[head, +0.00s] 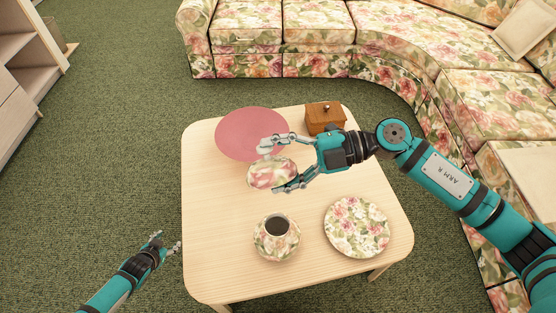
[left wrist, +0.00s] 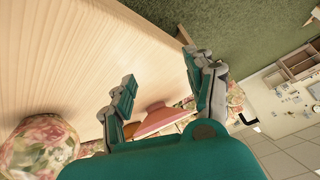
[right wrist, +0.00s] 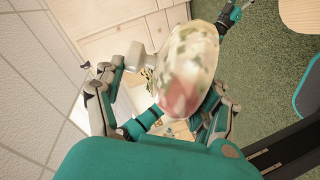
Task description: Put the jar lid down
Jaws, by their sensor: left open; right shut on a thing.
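The jar lid, a rounded floral piece (head: 272,173), is held by my right gripper (head: 276,166) above the table, between the pink mat and the jar. In the right wrist view the lid (right wrist: 188,72) fills the space between the fingers. The floral jar (head: 277,244) stands on the table's near half, its dark round mouth uncovered. Its rounded side shows in the left wrist view (left wrist: 38,148). My left gripper (head: 169,244) is open and empty, left of the table's edge.
The light wooden table (head: 222,215) also bears a round pink mat (head: 240,130), a brown wooden box with a knob (head: 325,119) and a floral plate (head: 356,226). Bare wood lies left of the jar. A floral sofa (head: 330,62) curves behind and right.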

